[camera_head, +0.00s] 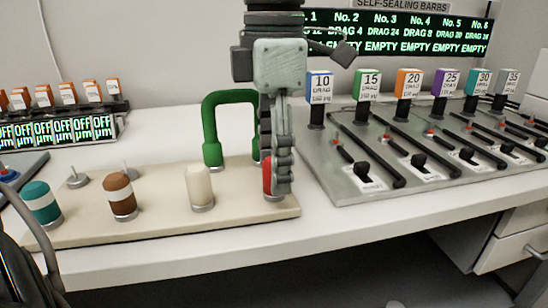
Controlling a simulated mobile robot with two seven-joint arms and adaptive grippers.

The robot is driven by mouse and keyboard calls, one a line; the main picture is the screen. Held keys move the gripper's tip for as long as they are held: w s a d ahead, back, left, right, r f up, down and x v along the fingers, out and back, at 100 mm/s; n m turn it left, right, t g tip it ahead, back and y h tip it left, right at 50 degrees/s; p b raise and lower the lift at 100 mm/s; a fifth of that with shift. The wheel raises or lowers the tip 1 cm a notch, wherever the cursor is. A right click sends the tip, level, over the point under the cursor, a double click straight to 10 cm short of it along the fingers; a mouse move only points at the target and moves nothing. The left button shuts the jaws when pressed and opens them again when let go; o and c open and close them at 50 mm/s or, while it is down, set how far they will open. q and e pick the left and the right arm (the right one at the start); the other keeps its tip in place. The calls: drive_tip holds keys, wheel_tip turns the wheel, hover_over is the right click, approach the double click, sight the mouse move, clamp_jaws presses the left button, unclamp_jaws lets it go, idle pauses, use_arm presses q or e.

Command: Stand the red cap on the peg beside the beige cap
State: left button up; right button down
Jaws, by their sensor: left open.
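The beige cap (200,187) stands upright on the cream board (165,228). The red cap (267,176) is to its right, near the board's right end, and appears to stand upright at a peg place. My left gripper (279,180) points down at the red cap with its fingers open and covers the cap's right side. Whether a finger touches the cap cannot be told. The peg under the red cap is mostly hidden. My right gripper is not in view.
A green handle (212,130) rises behind the gripper. A grey slider panel (335,185) lies close to the right.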

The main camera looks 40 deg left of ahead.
use_arm(q)
drive_tip(key=shift+r, duration=0.1)
wheel_tip(320, 180, up, 12)
idle(0.4)
idle(0.5)
